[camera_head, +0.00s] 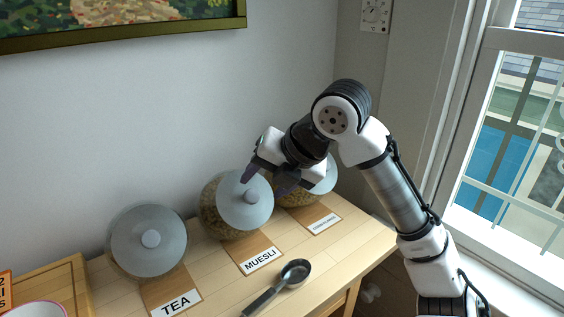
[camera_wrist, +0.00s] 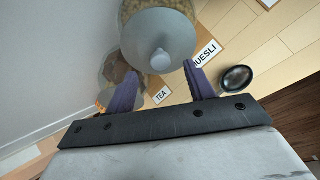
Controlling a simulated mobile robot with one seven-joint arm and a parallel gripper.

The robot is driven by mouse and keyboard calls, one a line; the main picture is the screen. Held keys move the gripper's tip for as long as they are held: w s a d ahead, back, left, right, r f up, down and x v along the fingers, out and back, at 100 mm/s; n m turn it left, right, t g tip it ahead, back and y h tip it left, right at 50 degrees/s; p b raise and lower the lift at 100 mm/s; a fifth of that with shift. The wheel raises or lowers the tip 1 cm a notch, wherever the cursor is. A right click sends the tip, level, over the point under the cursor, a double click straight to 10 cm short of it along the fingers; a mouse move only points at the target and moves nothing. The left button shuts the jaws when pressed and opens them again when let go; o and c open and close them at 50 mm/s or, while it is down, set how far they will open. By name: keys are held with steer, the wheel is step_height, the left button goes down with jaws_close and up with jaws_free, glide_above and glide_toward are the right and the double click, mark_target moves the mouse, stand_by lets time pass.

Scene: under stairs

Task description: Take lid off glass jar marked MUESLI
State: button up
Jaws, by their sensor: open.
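The MUESLI jar (camera_head: 212,214) is a round glass jar with brown contents, standing behind its MUESLI label (camera_head: 261,261) between two other jars. Its grey lid (camera_head: 243,208) with a round knob is on it. In the wrist view the lid (camera_wrist: 158,35) and its knob (camera_wrist: 161,61) lie ahead, between the lines of the fingers. My gripper (camera_head: 266,184) is open and empty, above and close to the lid's right side in the head view. In the wrist view my gripper (camera_wrist: 160,83) has its purple fingers spread, with the knob just beyond the tips. I see no contact.
The TEA jar (camera_head: 148,241) stands left, its lid on. Another lidded jar (camera_head: 325,176) stands right, partly behind my gripper. A dark scoop (camera_head: 294,272) lies in front on the wooden table (camera_head: 215,290). Wall behind; window (camera_head: 510,140) at right.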

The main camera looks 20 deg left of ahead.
mark_target(254, 194)
steer(key=shift+x, duration=2.2)
steer(key=shift+r, duration=0.1)
jaws_close()
